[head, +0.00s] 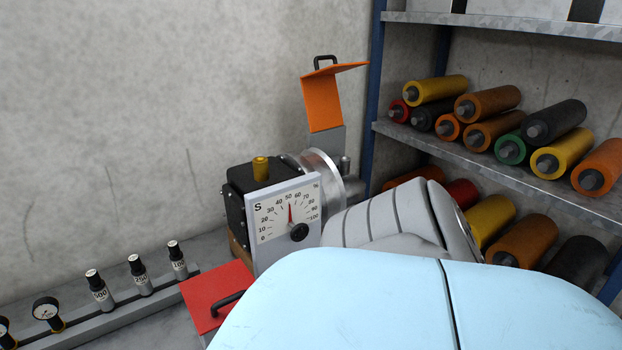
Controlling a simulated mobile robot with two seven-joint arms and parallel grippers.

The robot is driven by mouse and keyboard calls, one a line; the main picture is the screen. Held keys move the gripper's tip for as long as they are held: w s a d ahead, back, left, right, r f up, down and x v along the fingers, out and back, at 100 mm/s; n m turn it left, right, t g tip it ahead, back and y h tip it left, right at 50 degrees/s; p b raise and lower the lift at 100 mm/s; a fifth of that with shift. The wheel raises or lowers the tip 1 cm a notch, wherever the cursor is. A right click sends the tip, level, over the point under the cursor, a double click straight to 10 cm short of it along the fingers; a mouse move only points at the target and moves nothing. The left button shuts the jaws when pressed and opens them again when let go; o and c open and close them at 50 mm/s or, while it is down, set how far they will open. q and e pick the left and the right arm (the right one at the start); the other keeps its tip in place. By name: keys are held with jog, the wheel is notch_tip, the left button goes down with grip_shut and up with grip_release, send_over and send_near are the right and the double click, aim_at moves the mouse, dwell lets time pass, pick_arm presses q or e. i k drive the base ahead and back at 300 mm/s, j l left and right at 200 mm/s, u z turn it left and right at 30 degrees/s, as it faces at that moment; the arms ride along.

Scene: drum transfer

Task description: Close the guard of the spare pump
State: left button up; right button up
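The pump (250,195) with a black body stands near the wall, left of the middle in the head view. Its pale front panel (289,221) carries the letter S, a dial with a red needle and a black knob. A yellow cap (260,169) sits on top. Behind it is a round metal flange (322,172). An orange guard (322,103) stands raised above the flange on a grey plate, with a bent top flap and a black handle (325,62). The guard is open. Neither of my grippers is in view. My own arm hides the pump's lower right surroundings.
A red plate (208,290) with a black handle lies in front of the pump. Left of it, a grey rail (120,302) holds several labelled weights and gauges. A shelf rack (500,165) with several coloured rollers stands at the right. Bare wall lies left of the guard.

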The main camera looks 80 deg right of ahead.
aim_at(320, 88)
jog(key=z, duration=2.35)
jog(key=u, duration=0.75)
jog(key=k+l+u, duration=0.1)
jog(key=l+u, duration=0.3)
jog(key=k+l+u, duration=0.1)
jog(key=u, duration=0.3)
jog(key=k+l+u, duration=0.2)
jog(key=u, duration=0.15)
jog(key=l, duration=0.1)
